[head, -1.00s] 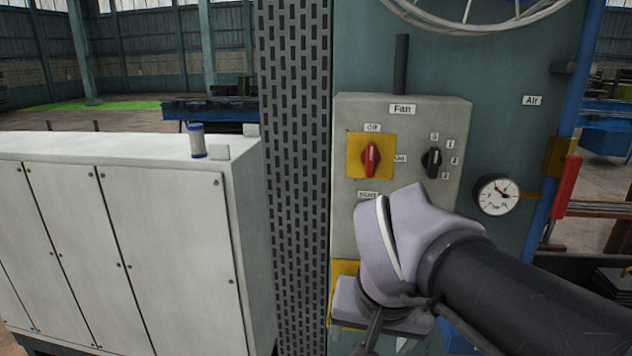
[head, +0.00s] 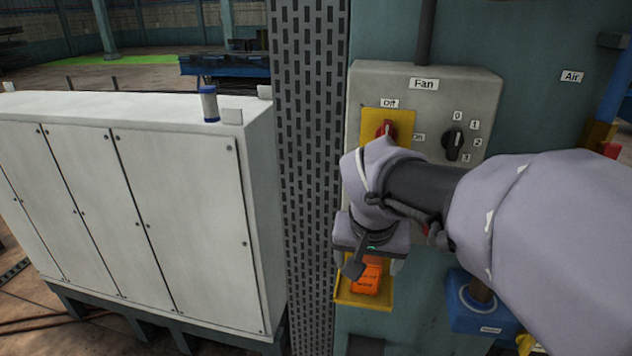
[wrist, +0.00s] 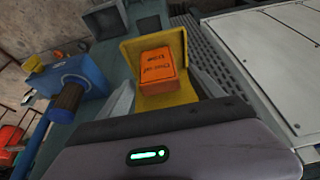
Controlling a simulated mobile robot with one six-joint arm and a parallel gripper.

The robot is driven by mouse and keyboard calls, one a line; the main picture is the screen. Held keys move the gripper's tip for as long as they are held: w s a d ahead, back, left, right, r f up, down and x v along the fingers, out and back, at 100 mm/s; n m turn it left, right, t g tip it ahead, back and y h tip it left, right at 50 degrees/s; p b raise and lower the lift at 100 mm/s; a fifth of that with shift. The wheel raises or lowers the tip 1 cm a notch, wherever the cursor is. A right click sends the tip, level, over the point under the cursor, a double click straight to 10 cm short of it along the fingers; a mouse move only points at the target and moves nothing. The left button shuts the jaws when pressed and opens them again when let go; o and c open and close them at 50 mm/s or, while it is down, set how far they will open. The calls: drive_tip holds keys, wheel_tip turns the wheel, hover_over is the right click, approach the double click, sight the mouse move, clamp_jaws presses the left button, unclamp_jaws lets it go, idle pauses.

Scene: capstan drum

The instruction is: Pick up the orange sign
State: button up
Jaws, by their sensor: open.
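The orange sign (head: 368,276) sits in a yellow holder (head: 349,298) on the machine's front, below the fan panel. Its upper part is hidden behind my gripper in the head view. In the wrist view the orange sign (wrist: 157,71), with dark lettering, rests in the yellow holder (wrist: 183,45). My gripper (wrist: 165,97) is open, one finger on each side of the holder's near part. The fingers hold nothing. I cannot tell exactly how far the sign lies from the fingertips.
The grey fan panel (head: 484,88) with its switches is above the holder. A blue fixture (head: 460,308) stands out to the right, also at left in the wrist view (wrist: 85,80). A perforated column (head: 306,200) and white cabinet (head: 190,230) are to the left.

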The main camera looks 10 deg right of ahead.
sight(367, 271)
drive_tip(key=b+x, duration=0.1)
drive_tip(key=x, duration=0.3)
drive_tip(key=shift+s+b, duration=0.2)
drive_tip(key=shift+b, duration=0.2)
drive_tip(key=shift+w+f, duration=0.2)
drive_tip(key=shift+w, duration=0.15)
drive_tip(key=shift+w+d+r, duration=0.1)
drive_tip(key=shift+s+r, duration=0.1)
drive_tip(key=shift+s, duration=0.25)
drive_tip(key=c, duration=0.9)
drive_tip(key=shift+w, duration=0.1)
drive_tip(key=c, duration=0.6)
